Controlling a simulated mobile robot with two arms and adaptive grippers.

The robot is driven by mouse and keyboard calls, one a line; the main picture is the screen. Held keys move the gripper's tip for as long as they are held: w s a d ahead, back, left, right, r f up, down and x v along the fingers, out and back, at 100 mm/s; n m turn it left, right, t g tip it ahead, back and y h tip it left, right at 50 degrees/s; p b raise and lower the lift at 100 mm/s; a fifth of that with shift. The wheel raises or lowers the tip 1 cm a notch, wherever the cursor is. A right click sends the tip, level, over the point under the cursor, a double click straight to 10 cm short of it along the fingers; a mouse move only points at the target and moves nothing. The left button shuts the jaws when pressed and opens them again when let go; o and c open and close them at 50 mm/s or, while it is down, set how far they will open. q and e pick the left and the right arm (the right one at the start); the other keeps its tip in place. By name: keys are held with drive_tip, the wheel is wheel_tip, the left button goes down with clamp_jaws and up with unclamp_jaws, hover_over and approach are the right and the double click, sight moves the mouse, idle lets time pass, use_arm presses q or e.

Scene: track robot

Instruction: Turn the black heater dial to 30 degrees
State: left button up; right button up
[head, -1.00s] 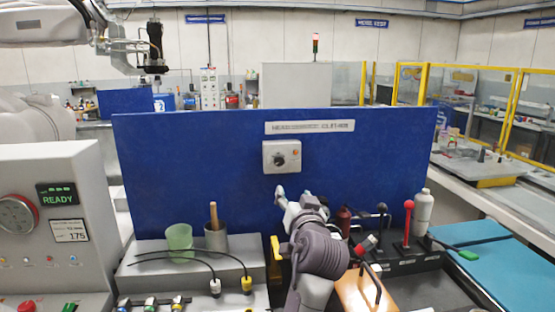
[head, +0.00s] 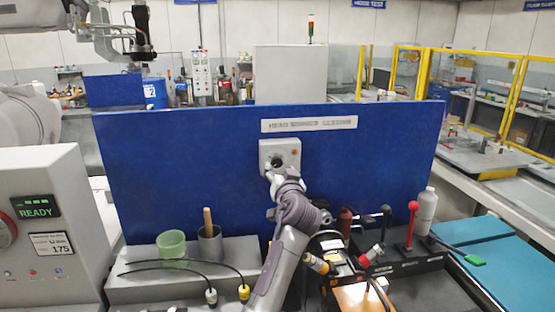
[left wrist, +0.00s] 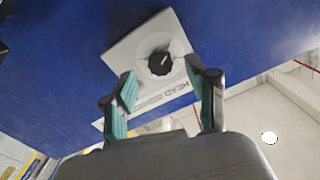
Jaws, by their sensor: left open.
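The black heater dial (left wrist: 159,64) sits in a pale round recess on a white control box (head: 291,146) fixed to the blue panel. In the left wrist view a light pointer line shows on the dial; its angle in degrees cannot be read. My left gripper (left wrist: 162,74) is open, its teal-padded fingers on either side of the dial's near side, with nothing held. In the head view my left gripper (head: 281,177) is just below the dial (head: 277,160), which is partly hidden. I cannot tell whether the fingers touch the box. My right gripper is not in view.
The blue panel (head: 190,170) stands upright behind a grey step holding a green cup (head: 172,247) and a grey cup (head: 210,246) with a wooden handle. Levers, including a red-knobbed one (head: 412,212), and a white bottle (head: 426,208) stand to the right. Space before the upper panel is clear.

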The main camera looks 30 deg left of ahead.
sight(277, 164)
use_arm(q)
drive_tip(key=shift+p+x, duration=0.45)
drive_tip(key=shift+x, duration=1.6)
drive_tip(key=shift+s+d, duration=0.1)
clamp_jaws()
